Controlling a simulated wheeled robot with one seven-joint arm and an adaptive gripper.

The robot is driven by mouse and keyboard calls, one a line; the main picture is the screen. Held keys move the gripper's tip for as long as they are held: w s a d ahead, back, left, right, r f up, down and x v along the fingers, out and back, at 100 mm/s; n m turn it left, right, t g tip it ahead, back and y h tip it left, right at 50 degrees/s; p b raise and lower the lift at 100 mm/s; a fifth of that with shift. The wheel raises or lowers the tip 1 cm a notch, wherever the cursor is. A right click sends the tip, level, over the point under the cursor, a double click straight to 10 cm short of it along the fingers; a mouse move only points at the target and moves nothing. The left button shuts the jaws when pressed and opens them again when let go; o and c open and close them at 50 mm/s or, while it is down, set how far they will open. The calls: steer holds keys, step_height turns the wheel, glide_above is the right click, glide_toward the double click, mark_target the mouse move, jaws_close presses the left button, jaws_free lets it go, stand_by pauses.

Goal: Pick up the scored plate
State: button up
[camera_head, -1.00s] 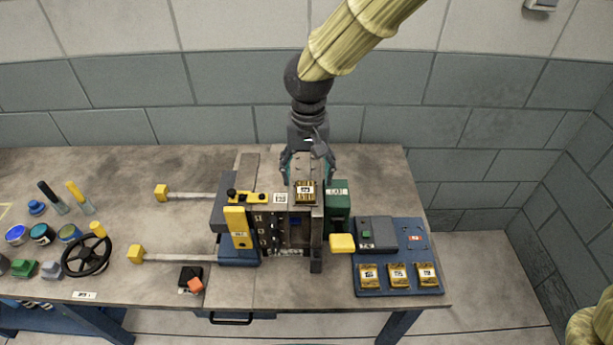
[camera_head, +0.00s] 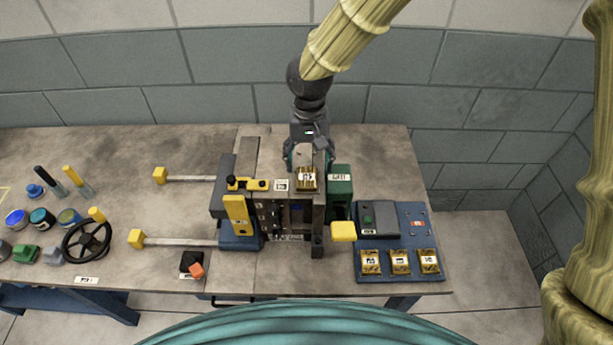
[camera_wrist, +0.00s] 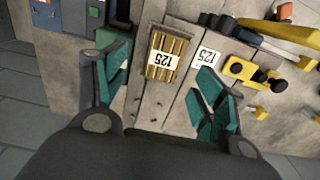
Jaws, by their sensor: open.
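A brass plate with scored grooves (camera_head: 307,182) lies on top of the upright steel mould block (camera_head: 318,215). In the wrist view the plate (camera_wrist: 168,48) shows lengthwise grooves and a white label reading 125. My gripper (camera_head: 309,155) is at the back of the block, close to the plate. In the wrist view its teal fingers (camera_wrist: 162,90) are spread wide, one on each side below the plate, with nothing between them. I cannot tell whether either finger touches the block.
A blue tray (camera_head: 390,275) at right holds similar brass plates (camera_head: 400,262) and a grey box (camera_head: 378,219). A green block (camera_head: 340,187) and a yellow knob (camera_head: 343,231) flank the mould. Yellow clamp parts (camera_head: 248,184) stand left. A black handwheel (camera_head: 87,240) is further left.

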mark_target(307, 176)
steer(key=shift+s+a+f+p, duration=0.15)
steer(key=shift+f+p, duration=0.3)
steer(key=shift+f, duration=0.35)
steer(key=shift+w+a+f+p, duration=0.15)
steer(key=shift+f+p, duration=0.25)
steer(key=shift+f, duration=0.35)
steer(key=shift+s+f, duration=0.1)
steer(key=shift+f, duration=0.85)
steer(key=c, duration=1.4)
steer(key=shift+c, duration=0.2)
steer(key=shift+r, duration=0.2)
